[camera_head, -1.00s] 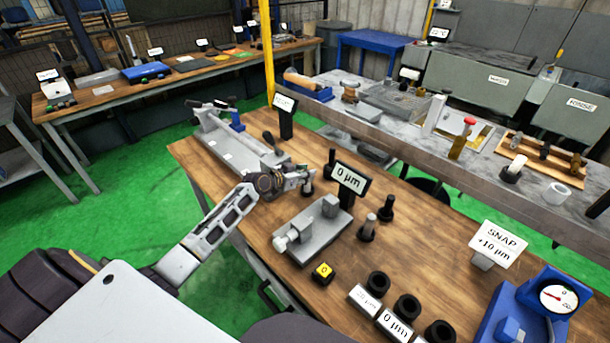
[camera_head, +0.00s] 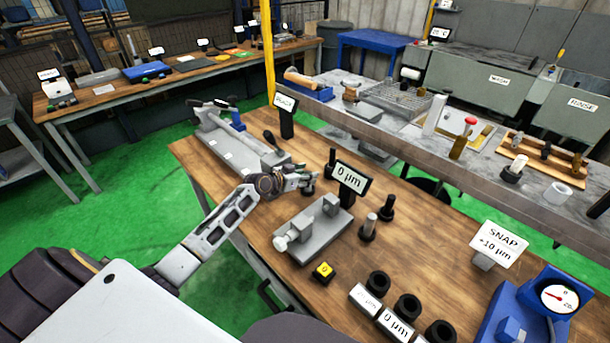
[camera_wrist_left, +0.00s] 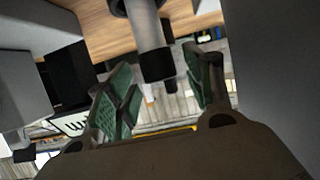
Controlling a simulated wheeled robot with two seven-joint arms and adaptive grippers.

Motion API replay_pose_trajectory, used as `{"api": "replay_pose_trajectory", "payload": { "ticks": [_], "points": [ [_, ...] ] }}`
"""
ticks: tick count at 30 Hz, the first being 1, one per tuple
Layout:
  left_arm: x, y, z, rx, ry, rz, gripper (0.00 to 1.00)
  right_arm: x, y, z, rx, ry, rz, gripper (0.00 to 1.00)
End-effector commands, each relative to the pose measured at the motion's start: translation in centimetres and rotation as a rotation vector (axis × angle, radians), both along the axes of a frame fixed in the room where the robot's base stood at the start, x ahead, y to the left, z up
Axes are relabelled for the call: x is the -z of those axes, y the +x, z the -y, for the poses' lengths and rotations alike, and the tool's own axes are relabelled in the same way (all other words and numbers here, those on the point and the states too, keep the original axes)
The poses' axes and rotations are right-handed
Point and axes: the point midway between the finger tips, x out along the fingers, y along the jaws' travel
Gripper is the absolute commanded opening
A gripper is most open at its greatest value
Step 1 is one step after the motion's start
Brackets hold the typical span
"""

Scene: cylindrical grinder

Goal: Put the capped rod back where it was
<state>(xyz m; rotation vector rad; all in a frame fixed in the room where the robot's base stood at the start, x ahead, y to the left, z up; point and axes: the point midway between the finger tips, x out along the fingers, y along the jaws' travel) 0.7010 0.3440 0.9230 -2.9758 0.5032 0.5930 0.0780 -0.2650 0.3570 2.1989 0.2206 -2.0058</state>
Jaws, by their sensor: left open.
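A grey rod with a black cap (camera_wrist_left: 158,65) shows in the left wrist view, its other end in a black round holder. The cap lies between my open left fingers (camera_wrist_left: 160,88), with visible space on both sides. In the head view my left gripper (camera_head: 312,177) is at a black stand (camera_head: 308,190) left of the 0 µm sign; the fingers hide most of the rod there. Other upright pieces on black bases stand nearby: a grey-topped one (camera_head: 369,226), a dark one (camera_head: 387,207) and another dark one (camera_head: 332,161). My right gripper is out of view.
The 0 µm display (camera_head: 352,178) stands close to the right of my gripper. A grey fixture (camera_head: 315,232) is in front, and a long grey bench device (camera_head: 235,145) is behind left. Black rings and a blue gauge (camera_head: 540,305) are at the right.

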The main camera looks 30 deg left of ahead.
Motion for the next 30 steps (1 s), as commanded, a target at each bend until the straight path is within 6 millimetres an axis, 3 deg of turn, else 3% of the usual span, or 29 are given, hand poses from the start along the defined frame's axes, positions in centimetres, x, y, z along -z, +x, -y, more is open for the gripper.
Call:
{"api": "replay_pose_trajectory", "payload": {
  "ticks": [11,30],
  "points": [
    [-0.4,-0.5,-0.3,-0.001,0.001,-0.001,0.52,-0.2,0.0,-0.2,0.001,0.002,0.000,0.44],
    [-2.4,-5.1,-1.8,0.000,0.000,0.000,0.52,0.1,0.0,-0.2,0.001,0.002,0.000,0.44]
  ]
}}
